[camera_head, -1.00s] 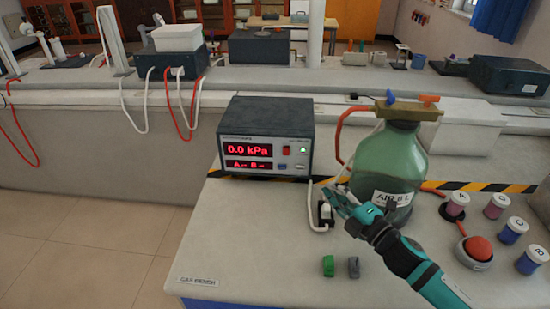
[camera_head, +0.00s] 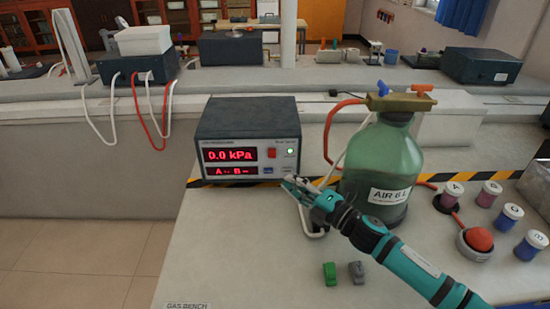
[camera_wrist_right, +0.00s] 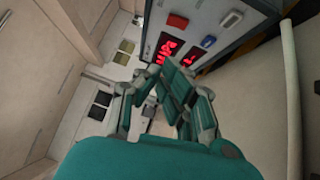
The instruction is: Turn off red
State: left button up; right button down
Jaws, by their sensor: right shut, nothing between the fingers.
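The dark meter box (camera_head: 246,118) stands on the bench with its front facing me. Its lit red displays (camera_head: 229,155) read 0.0 kPa above and A and B below. A small red button (camera_head: 271,153) sits right of the upper display; it also shows in the right wrist view (camera_wrist_right: 177,21). My right gripper (camera_head: 289,184) is shut and empty at the box's lower right front corner, below the red button. I cannot tell whether it touches the panel. In the right wrist view its fingers (camera_wrist_right: 172,78) point towards the panel. My left gripper is not in view.
A green glass bottle (camera_head: 384,165) with blue and orange valve handles stands behind my right arm. Right of it are a red dome (camera_head: 479,239) and several lettered jars (camera_head: 489,193). A green block (camera_head: 330,274) and a grey block (camera_head: 357,271) lie on the front bench.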

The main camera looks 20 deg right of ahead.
aim_at(272, 154)
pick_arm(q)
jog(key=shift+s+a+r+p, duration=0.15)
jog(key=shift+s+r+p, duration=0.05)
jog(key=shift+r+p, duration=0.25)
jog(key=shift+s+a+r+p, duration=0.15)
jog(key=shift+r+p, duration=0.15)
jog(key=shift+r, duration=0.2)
pick_arm(e)
jog(key=w, duration=0.3)
jog(key=w+a, duration=0.1)
jog(key=w, duration=0.2)
jog(key=w+a+r, duration=0.1)
jog(key=w, duration=0.2)
jog(key=shift+w, duration=0.2)
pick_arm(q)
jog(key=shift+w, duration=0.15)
pick_arm(e)
jog(key=shift+w+d+r, duration=0.15)
jog(key=shift+w+r, duration=0.2)
jog(key=shift+r, duration=0.05)
jog(key=shift+f, duration=0.15)
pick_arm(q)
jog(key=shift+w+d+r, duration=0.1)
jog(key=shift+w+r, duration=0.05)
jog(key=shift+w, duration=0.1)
pick_arm(e)
jog(key=shift+s, duration=0.1)
